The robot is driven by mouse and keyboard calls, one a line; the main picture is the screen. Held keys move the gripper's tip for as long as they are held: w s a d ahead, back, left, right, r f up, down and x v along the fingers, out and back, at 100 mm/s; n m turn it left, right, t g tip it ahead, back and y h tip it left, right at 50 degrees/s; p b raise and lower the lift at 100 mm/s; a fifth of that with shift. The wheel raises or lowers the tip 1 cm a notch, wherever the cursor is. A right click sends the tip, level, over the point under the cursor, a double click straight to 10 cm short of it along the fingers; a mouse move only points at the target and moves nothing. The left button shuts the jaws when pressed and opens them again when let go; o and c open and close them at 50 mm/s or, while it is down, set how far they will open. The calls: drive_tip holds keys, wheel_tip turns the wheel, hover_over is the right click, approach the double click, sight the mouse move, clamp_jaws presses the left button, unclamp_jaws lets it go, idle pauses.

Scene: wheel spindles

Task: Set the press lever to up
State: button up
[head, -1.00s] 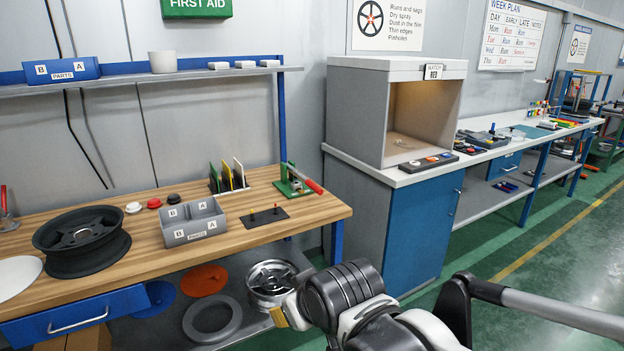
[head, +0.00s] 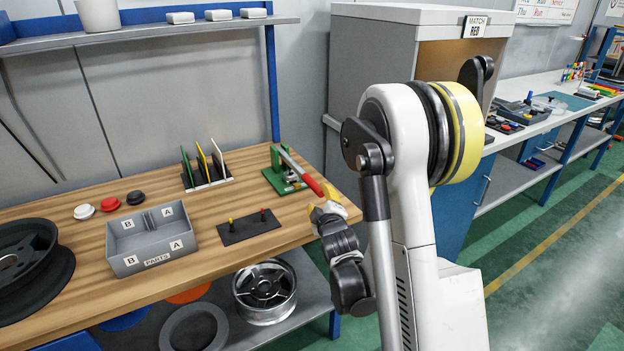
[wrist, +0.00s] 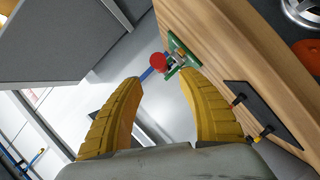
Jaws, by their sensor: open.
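The press (head: 289,174) is a small green stand with a metal lever and a red handle (head: 314,186), at the right end of the wooden bench. In the head view the lever slopes down to the right, its red end lowest. In the wrist view the press (wrist: 182,57) and the round red lever end (wrist: 158,61) lie beyond my fingertips. My gripper (head: 326,210) is close to the red handle in the head view, partly hidden by my own wrist. In the wrist view its two yellow fingers (wrist: 172,80) are apart with nothing between them.
A black plate with two small pegs (head: 248,226) lies left of my gripper. A grey parts bin (head: 150,262), a rack of coloured cards (head: 207,180) and several round knobs stand farther left. A grey booth (head: 375,60) stands behind right.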

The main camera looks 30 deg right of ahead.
sight(314, 186)
drive_tip(key=b+x, duration=0.1)
drive_tip(key=x, duration=0.7)
drive_tip(key=shift+w+d+f+b, duration=0.1)
drive_tip(key=shift+w+f+b, duration=0.1)
drive_tip(key=shift+w+b, duration=0.15)
drive_tip(key=shift+w+d, duration=0.2)
drive_tip(key=shift+w, duration=0.4)
clamp_jaws()
